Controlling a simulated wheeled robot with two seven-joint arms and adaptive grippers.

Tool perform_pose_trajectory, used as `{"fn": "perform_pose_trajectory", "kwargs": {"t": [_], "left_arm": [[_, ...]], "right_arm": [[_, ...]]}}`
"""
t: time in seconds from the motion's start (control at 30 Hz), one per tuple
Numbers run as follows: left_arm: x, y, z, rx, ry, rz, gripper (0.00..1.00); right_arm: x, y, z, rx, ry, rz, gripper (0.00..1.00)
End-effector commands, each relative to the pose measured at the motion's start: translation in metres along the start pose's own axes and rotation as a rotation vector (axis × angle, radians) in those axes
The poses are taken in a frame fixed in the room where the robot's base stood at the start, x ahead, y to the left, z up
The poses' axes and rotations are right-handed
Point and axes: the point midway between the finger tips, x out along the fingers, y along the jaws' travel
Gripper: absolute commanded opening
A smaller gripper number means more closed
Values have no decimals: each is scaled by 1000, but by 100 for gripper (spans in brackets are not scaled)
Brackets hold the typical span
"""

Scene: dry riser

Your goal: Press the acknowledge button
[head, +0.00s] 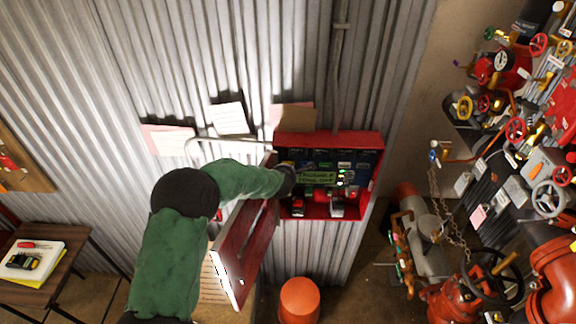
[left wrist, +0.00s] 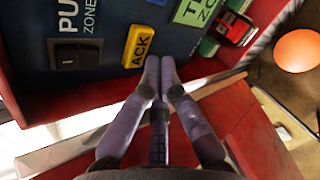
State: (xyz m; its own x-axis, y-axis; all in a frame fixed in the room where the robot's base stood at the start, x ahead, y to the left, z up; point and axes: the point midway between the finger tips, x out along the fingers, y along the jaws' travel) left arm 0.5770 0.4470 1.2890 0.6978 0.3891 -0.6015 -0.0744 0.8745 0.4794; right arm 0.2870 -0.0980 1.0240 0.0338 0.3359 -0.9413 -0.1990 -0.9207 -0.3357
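The acknowledge button is a yellow block marked ACK (left wrist: 138,46) on the dark panel (left wrist: 105,15) in the left wrist view. My left gripper (left wrist: 160,70) has its two purple fingers together, with nothing between them. Its tips are just to the right of and below the button; I cannot tell whether they touch it or the panel. In the head view my left gripper (head: 287,180) reaches into the left side of the open red cabinet (head: 328,139), and the button is not distinguishable there. My right gripper is not in view.
The cabinet's red door (head: 238,250) hangs open beside my left arm. A black switch (left wrist: 76,53) sits left of the button, and a green label (left wrist: 195,11) lies to its right. An orange cylinder (head: 299,300) stands below. Red pipes and valves (head: 470,300) crowd the right.

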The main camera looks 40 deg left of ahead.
Motion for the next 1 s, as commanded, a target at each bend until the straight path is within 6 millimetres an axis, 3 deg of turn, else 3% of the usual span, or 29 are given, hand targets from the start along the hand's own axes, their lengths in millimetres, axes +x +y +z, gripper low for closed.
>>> {"fn": "perform_pose_trajectory", "kwargs": {"t": [1.0], "left_arm": [[7, 4, 4, 1, 0, 0, 0]], "right_arm": [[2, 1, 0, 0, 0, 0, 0]]}}
